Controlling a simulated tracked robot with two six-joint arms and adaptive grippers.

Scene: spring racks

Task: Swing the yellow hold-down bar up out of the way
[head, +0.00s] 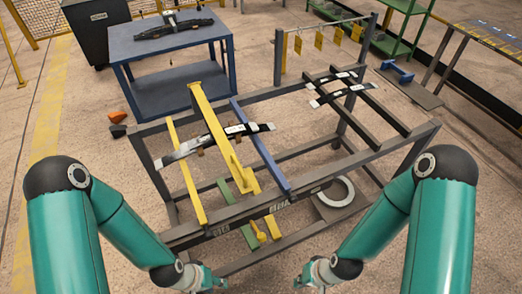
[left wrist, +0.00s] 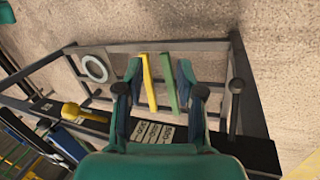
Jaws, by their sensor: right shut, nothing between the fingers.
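The thick yellow hold-down bar (head: 210,115) lies lengthwise over the dark frame in the head view. It crosses above a leaf spring (head: 190,145) with pale ends, and a yellow handle (head: 239,173) is at its near end. My left gripper (head: 207,281) is low in front of the frame, apart from the bar. In the left wrist view its two fingers (left wrist: 158,72) are spread with nothing held between them; a yellow strip and a green strip show beyond. My right gripper (head: 312,276) is shut and empty, in front of the frame and right of the left one.
A blue bar (head: 259,145) runs beside the hold-down bar, and a thinner yellow bar (head: 186,172) is on its left. More leaf springs (head: 338,93) lie at the frame's right. A blue table (head: 170,48) stands behind.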

